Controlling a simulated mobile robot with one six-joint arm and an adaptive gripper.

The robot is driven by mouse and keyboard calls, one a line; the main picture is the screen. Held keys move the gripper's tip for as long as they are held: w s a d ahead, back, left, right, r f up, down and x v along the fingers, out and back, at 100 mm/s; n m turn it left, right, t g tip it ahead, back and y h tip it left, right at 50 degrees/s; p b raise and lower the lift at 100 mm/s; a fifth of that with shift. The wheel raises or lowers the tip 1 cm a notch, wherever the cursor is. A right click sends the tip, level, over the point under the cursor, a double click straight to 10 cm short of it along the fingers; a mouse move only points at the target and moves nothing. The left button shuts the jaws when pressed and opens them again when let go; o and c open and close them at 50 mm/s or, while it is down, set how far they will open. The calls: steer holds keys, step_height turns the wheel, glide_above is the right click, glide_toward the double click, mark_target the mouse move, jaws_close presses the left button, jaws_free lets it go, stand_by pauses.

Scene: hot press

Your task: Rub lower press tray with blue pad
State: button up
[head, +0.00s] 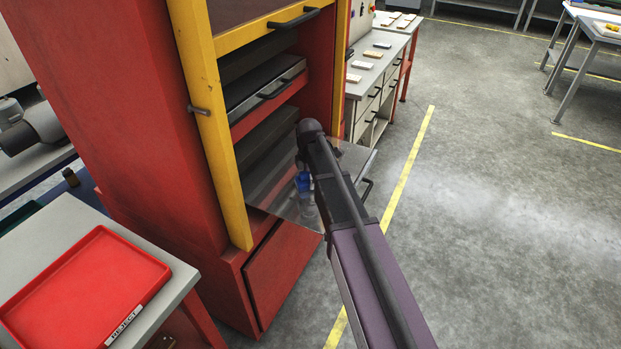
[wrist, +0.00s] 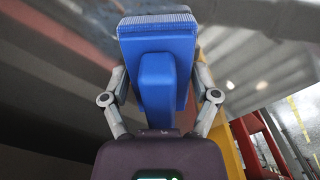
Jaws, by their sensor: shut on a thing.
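My gripper (wrist: 160,92) is shut on the pad's blue handle. In the head view a small blue part of the pad (head: 303,181) shows beside my arm. The lower press tray (head: 350,160) is a shiny metal plate pulled out from the red press, with a dark handle at its front. The pad is over the tray; whether it touches the surface I cannot tell. My arm hides part of the tray, and the gripper is mostly hidden in the head view.
The red press has a yellow frame post (head: 215,120) left of the tray. An upper tray (head: 265,95) with a handle sits above. A red REJECT tray (head: 85,290) lies on a table at lower left. A bench with small blocks (head: 366,65) stands behind. Floor at right is clear.

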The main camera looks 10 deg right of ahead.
mark_target(309, 191)
steer(key=shift+s+a, duration=0.85)
steer(key=shift+s, duration=0.3)
steer(key=shift+s+d+f, duration=0.1)
steer(key=shift+s+d, duration=0.4)
steer(key=shift+d, duration=0.05)
steer(key=shift+w, duration=0.1)
steer(key=shift+w+d, duration=0.55)
steer(key=shift+w, duration=0.2)
steer(key=shift+w+d, duration=0.5)
steer(key=shift+w, duration=0.2)
steer(key=shift+w+d, duration=1.05)
steer(key=shift+w, duration=0.3)
